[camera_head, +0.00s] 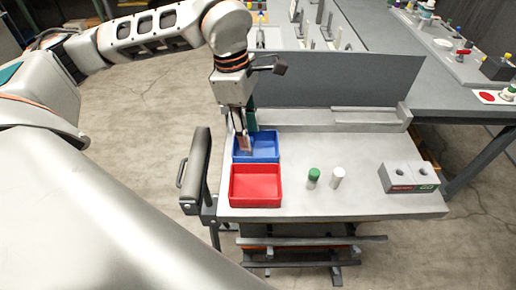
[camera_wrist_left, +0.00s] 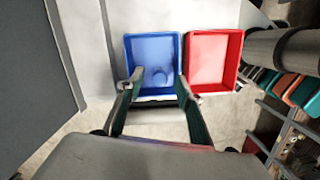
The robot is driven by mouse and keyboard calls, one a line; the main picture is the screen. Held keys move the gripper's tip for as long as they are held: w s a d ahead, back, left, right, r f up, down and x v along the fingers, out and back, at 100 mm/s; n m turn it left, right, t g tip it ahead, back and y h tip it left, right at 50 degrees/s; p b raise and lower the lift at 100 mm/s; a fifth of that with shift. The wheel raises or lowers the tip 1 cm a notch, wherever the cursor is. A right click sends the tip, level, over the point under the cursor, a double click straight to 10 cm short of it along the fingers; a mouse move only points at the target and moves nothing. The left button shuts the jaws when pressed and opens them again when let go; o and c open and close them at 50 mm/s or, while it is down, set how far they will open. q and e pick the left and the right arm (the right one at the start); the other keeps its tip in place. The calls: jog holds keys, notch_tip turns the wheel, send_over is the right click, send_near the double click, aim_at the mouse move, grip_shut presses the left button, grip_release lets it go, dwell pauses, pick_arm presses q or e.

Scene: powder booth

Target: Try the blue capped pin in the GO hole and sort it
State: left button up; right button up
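My left gripper (camera_head: 243,143) points down over the blue tray (camera_head: 270,136) in the head view. In the left wrist view its two fingers (camera_wrist_left: 158,88) are spread apart with nothing held between them. A round blue shape, apparently the blue capped pin (camera_wrist_left: 158,77), is in the blue tray between the fingertips. I cannot tell whether it stands upright, and the gripper hides it in the head view. The gauge block (camera_head: 408,179) with two holes, a red label and a green label sits at the table's right end. My right gripper is not in view.
A red tray (camera_head: 256,203) adjoins the blue tray. A green capped pin (camera_head: 314,177) and a white pin (camera_head: 338,178) stand mid-table. A grey panel (camera_head: 340,80) rises behind the table (camera_head: 330,203). The tabletop between pins and block is clear.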

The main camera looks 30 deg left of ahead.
pick_arm(q)
notch_tip(320, 180, up, 10)
jog(key=a, duration=0.1)
jog(key=shift+s+a, duration=0.2)
jog(key=shift+s, duration=0.05)
dwell(0.4)
